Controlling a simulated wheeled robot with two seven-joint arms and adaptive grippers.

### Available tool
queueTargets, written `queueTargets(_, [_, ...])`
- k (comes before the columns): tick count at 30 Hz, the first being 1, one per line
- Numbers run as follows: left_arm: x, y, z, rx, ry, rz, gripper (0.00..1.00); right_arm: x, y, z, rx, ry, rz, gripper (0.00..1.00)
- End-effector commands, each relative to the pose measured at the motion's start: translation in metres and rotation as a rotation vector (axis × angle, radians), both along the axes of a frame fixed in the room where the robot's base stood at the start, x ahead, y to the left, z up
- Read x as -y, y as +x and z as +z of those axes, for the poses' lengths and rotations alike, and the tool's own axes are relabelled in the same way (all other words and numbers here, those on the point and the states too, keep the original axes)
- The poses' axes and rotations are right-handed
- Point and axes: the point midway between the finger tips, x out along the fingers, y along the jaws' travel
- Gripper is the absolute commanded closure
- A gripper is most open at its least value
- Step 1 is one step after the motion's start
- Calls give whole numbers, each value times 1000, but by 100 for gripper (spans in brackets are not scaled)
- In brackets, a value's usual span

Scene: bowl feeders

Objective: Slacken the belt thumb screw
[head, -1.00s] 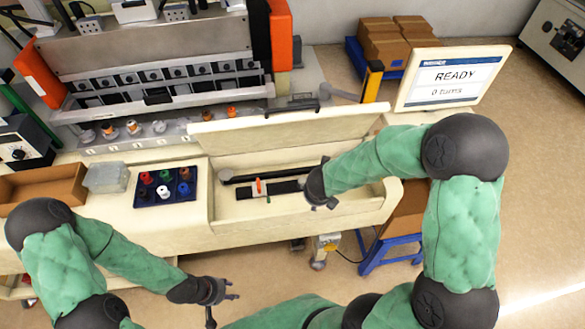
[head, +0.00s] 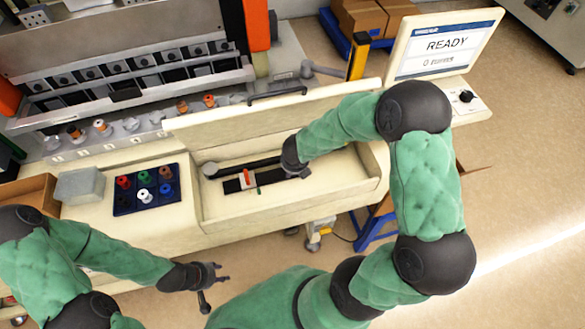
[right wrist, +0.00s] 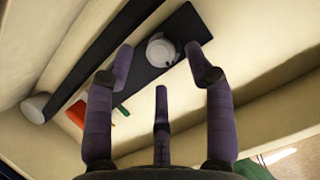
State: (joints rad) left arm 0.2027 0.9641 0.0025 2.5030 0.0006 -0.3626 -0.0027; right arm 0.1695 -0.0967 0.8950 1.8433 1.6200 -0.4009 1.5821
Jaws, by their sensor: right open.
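A round pale grey knob, which looks like the belt thumb screw (right wrist: 162,51), sits on a dark plate (right wrist: 140,65) in the open machine bay. In the right wrist view it lies just beyond and between the fingertips of my right gripper (right wrist: 160,72), which is open and apart from it. In the head view my right gripper (head: 296,168) is over the right end of the plate and hides the knob. An orange-red piece (head: 245,180) and a green mark lie on the plate further left. My left gripper (head: 213,283) is open and empty, in front of the machine.
A dark bar (head: 240,165) ending in a grey roller runs along the bay behind the plate. The raised lid (head: 270,118) stands behind it. A screen (head: 445,45) reads READY, 0 turns. A blue tray (head: 146,190) of coloured spools is left of the bay.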

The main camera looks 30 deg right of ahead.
Motion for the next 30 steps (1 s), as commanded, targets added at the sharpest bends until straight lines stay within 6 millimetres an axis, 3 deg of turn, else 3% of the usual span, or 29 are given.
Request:
queueTargets(6, [0, 0, -8, 0, 0, 0, 60, 3, 7, -19, 0, 0, 1, 46])
queueTargets(16, [0, 0, -8, 0, 0, 0, 60, 3, 8, -21, 0, 0, 1, 46])
queueTargets(17, [0, 0, -8, 0, 0, 0, 60, 3, 8, -21, 0, 0, 1, 48])
queueTargets(22, [0, 0, -8, 0, 0, 0, 60, 4, 8, -21, 0, -2, 1, 96])
queueTargets(23, [0, 0, -8, 0, 0, 0, 60, 4, 8, -21, 0, -2, 1, 100])
queueTargets(30, [0, 0, -8, 0, 0, 0, 60, 4, 9, -20, 1, -2, 1, 100])
